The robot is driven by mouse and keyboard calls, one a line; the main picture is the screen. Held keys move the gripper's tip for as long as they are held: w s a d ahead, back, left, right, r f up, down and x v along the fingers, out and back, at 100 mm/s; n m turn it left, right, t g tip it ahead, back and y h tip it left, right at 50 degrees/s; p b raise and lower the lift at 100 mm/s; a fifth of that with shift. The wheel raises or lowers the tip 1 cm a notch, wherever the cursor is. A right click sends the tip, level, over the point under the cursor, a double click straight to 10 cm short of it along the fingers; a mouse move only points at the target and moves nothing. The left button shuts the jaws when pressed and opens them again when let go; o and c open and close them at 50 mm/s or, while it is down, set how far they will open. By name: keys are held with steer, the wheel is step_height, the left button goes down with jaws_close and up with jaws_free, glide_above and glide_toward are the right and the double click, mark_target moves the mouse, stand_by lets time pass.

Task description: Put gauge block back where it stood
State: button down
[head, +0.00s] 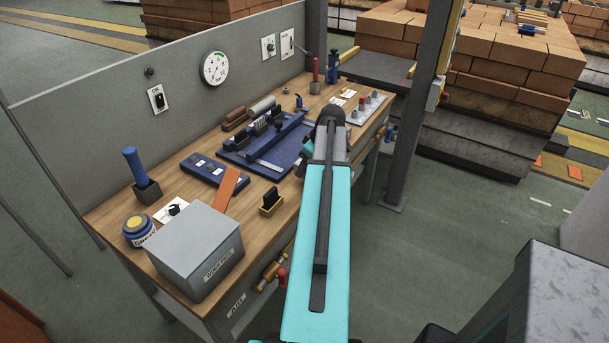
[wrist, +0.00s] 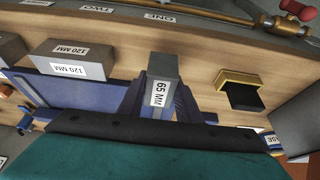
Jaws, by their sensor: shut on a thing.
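A grey gauge block (wrist: 162,67) labelled 65 MM stands out at the middle of the wrist view. My gripper (wrist: 160,100) is shut on it, with blue-violet fingers on either side. Whether the block touches anything below cannot be told. In the head view my turquoise arm covers the gripper and the held block. The dark blue tray (head: 238,155) lies on the wooden bench just left of the arm's end. A grey block marked 120 MM (wrist: 68,55) sits left of the held block in the wrist view.
A brass holder with a black top (head: 271,201) stands near the bench's front edge; it also shows in the wrist view (wrist: 238,88). A grey box (head: 196,250), a blue labelled strip (head: 214,170) and an orange bar (head: 229,188) occupy the near bench. A post (head: 410,120) rises at right.

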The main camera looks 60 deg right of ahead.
steer(key=shift+f+p, duration=0.75)
steer(key=shift+f, duration=1)
steer(key=shift+f, duration=0.15)
steer(key=c, duration=1.3)
jaws_free()
steer(key=shift+s+r, duration=0.1)
steer(key=shift+r, duration=0.15)
steer(key=shift+b+v, duration=1.4)
steer(key=shift+v, duration=4.55)
